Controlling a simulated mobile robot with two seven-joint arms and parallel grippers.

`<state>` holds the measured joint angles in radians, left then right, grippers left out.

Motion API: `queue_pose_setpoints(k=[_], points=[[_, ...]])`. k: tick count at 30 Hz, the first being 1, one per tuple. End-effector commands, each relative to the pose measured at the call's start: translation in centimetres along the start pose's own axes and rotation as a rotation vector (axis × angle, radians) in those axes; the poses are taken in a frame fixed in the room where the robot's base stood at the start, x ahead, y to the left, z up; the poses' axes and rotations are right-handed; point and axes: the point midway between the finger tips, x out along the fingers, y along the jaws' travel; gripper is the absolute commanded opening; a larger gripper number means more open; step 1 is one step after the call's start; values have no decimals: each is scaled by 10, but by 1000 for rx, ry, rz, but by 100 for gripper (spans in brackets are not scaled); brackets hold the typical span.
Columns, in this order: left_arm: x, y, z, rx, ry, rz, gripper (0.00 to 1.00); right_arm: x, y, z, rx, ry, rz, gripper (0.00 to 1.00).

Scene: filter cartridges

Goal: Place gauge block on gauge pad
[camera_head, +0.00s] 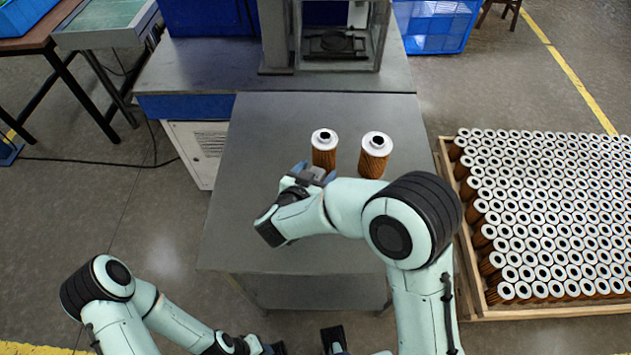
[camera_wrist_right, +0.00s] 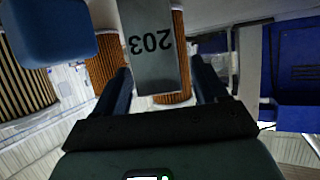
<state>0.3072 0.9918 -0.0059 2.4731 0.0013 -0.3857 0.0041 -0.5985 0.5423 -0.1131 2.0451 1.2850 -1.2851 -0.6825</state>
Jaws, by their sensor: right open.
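The grey gauge block, marked 203 (camera_wrist_right: 150,55), shows upside down in the right wrist view, between my right gripper's two fingers (camera_wrist_right: 163,88). Gaps show on both sides of it, so the gripper is open around or behind it; I cannot tell the depth. In the head view my right gripper (camera_head: 315,173) is over the grey table, just in front of two filter cartridges. A small grey piece of the block (camera_head: 312,174) seems to show between its blue fingertips. My left gripper (camera_head: 275,347) is at the bottom edge, partly cut off. I cannot make out the gauge pad.
A left cartridge (camera_head: 323,150) and a right cartridge (camera_head: 375,155) stand upright on the table (camera_head: 255,150). A press-like fixture (camera_head: 335,45) stands behind. A wooden crate (camera_head: 475,297) of many cartridges is at right. The table's left side is clear.

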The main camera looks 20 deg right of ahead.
Motion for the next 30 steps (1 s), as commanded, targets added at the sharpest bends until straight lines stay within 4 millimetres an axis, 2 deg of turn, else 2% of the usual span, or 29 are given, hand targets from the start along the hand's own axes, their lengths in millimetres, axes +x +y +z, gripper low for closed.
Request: queue_pose_setpoints(k=[3,4,9,10,11,22,26,30], points=[[0,0,0,0,0,0,43,0,0,0,0,0,0,72],[0,0,0,0,0,0,43,0,0,0,0,0,0,69],[0,0,0,0,0,0,43,-1,0,0,-1,0,0,14],[0,0,0,0,0,0,43,-1,0,0,-1,0,0,4],[0,0,0,0,0,0,43,-1,0,-1,1,2,-1,0],[-2,1,0,0,1,0,43,-4,-1,-8,2,2,-2,0],[-5,2,-1,1,2,1,43,-10,-1,-22,5,3,-2,0],[-11,4,-2,2,5,2,43,-20,-1,-47,7,4,-2,0]])
